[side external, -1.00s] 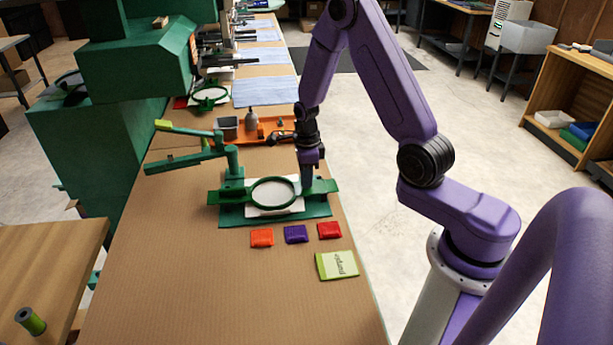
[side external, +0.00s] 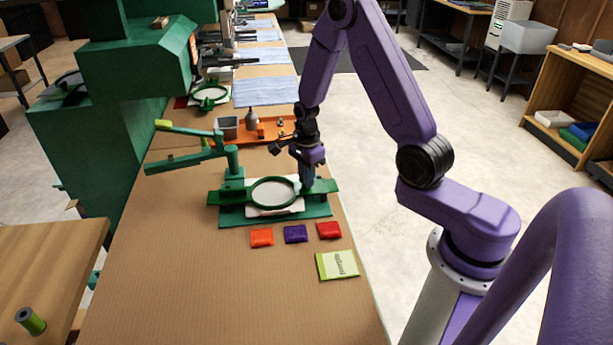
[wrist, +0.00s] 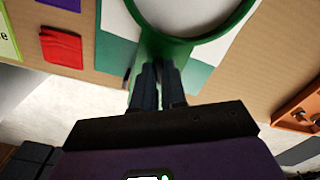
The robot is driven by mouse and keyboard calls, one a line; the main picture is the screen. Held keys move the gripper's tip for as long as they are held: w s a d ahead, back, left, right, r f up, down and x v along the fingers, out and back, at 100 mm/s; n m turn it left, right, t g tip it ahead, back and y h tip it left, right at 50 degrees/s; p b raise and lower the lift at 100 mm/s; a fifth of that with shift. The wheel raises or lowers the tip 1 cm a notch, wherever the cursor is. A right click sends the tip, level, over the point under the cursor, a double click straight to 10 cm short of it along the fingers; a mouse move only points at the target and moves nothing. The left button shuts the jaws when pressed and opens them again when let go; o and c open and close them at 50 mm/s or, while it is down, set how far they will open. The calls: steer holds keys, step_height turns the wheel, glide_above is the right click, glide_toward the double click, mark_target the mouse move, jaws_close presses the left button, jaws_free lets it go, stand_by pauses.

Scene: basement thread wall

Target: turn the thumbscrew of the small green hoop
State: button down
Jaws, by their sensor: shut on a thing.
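The small green hoop (side external: 254,194) lies flat with white cloth inside, in a green fixture (side external: 232,215) on the tabletop. It also shows at the top of the wrist view (wrist: 170,48). My gripper (side external: 305,187) points down at the hoop's right side. In the wrist view my two dark fingers (wrist: 158,72) are close together at the hoop's outer edge, shut on the thumbscrew. The thumbscrew itself is hidden between the fingers.
Orange, purple and red packets (side external: 296,234) and a green-white card (side external: 337,265) lie in front of the fixture. A green lever arm (side external: 190,140) stands at its left. An orange tray (side external: 262,132) with a grey pot and bottle is behind.

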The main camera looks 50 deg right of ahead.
steer(key=n, duration=1.3)
steer(key=shift+n, duration=0.4)
steer(key=n, duration=1)
stand_by(0.3)
steer(key=c, duration=1.2)
jaws_free()
steer(key=shift+o, duration=0.2)
steer(key=shift+r, duration=0.1)
step_height(320, 180, up, 17)
steer(key=shift+r, duration=0.15)
